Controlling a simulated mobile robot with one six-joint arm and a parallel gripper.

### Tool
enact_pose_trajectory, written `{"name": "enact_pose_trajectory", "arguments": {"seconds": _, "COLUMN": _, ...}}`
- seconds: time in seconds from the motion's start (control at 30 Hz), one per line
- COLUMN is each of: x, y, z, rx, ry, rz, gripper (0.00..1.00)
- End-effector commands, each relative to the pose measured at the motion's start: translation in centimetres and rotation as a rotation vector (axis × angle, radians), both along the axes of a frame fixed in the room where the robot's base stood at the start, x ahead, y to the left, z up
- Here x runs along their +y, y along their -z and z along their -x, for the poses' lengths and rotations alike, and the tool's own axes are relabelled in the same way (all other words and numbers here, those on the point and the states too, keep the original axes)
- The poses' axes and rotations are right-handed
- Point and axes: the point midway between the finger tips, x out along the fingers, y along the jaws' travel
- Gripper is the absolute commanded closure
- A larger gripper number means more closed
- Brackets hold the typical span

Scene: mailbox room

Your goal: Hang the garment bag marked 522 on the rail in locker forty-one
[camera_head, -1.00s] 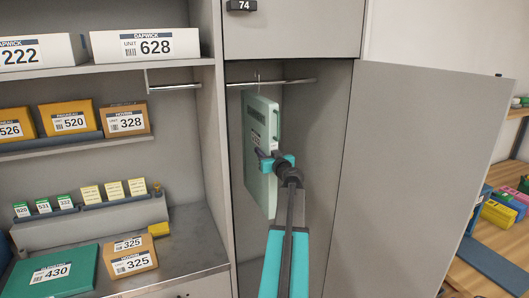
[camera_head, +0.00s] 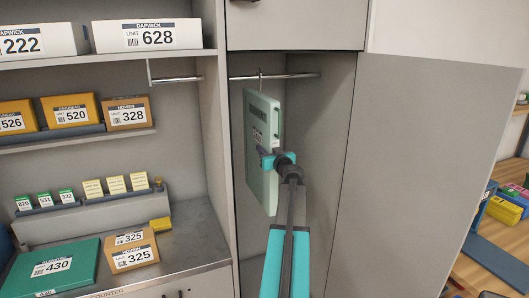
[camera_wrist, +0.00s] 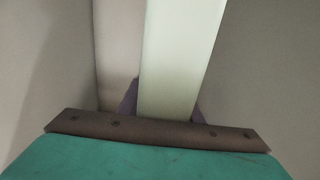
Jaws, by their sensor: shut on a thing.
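A pale green garment bag (camera_head: 262,150) hangs upright inside the open locker, with a label on its face too small to read. Its hook (camera_head: 261,80) is at the locker's rail (camera_head: 295,75); I cannot tell whether it bears on the rail. My gripper (camera_head: 268,157) is shut on the bag around the middle of its height. In the wrist view the bag's pale edge (camera_wrist: 178,60) stands between my dark fingertips, which are partly hidden. The locker's number is not in view.
The locker door (camera_head: 430,160) stands open to the right. A locker marked 74 was above. Shelves with boxes (camera_head: 148,36) and a counter (camera_head: 185,235) are on the left, beyond the locker's side wall (camera_head: 222,150). Another rail (camera_head: 178,79) is under the upper shelf.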

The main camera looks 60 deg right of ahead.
Motion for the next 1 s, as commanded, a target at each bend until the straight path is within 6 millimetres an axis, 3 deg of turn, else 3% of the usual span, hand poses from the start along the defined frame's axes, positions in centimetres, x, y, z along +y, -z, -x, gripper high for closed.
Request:
{"name": "enact_pose_trajectory", "arguments": {"seconds": 0.4, "x": 0.0, "y": 1.2, "z": 0.0, "rx": 0.000, "ry": 0.000, "rz": 0.001, "gripper": 1.00}}
{"name": "enact_pose_trajectory", "arguments": {"seconds": 0.9, "x": 0.0, "y": 1.3, "z": 0.0, "rx": -0.001, "ry": 0.000, "rz": 0.001, "gripper": 1.00}}
{"name": "enact_pose_trajectory", "arguments": {"seconds": 0.93, "x": 0.0, "y": 1.3, "z": 0.0, "rx": -0.001, "ry": 0.000, "rz": 0.001, "gripper": 0.67}}
{"name": "enact_pose_trajectory", "arguments": {"seconds": 1.0, "x": 0.0, "y": 1.3, "z": 0.0, "rx": -0.001, "ry": 0.000, "rz": 0.001, "gripper": 0.55}}
